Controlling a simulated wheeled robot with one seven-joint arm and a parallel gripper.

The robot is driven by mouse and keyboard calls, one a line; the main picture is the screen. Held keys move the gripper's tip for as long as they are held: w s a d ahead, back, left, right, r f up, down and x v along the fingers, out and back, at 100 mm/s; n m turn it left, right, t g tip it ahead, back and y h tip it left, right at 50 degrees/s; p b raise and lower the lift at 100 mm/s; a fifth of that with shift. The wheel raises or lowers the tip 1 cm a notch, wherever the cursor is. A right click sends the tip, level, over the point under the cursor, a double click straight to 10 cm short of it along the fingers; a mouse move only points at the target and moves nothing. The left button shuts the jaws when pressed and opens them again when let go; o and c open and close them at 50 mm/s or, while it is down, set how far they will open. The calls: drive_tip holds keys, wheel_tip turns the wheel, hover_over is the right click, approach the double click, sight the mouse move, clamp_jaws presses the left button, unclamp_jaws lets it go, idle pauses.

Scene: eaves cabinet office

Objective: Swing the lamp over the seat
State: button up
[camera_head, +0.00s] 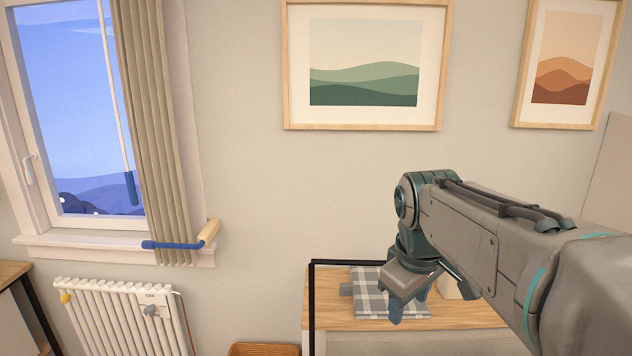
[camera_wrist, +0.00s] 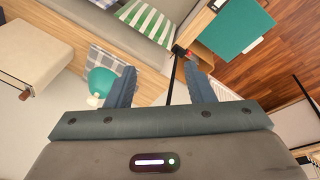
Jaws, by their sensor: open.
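A round teal shade with a white knob or bulb, which looks like the lamp (camera_wrist: 100,80), shows left of my fingers in the wrist view, beside a plaid cushion. A thin black upright with a black crossbar (camera_head: 312,315) stands below my arm in the head view; I cannot tell whether it belongs to the lamp. The plaid cushion (camera_head: 365,285) lies on a wooden surface (camera_head: 340,318), perhaps the seat. My gripper (camera_head: 410,297) is over this surface. In the wrist view its fingers (camera_wrist: 162,88) are apart, with a thin black rod (camera_wrist: 172,80) showing between them; contact is unclear.
A white radiator (camera_head: 115,315) stands under the window at left. Pictures (camera_head: 365,65) hang on the wall. The wrist view shows a striped cushion (camera_wrist: 148,20), a teal panel (camera_wrist: 232,27) and wooden floor (camera_wrist: 285,50).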

drive_tip(key=s+f+m+b, duration=0.1)
drive_tip(key=s+f+m, duration=0.6)
drive_tip(key=s+f, duration=0.3)
drive_tip(key=shift+s+f+t+y, duration=0.35)
drive_tip(key=shift+s+t+y, duration=0.05)
drive_tip(key=shift+s, duration=0.55)
drive_tip(key=shift+c, duration=1.3)
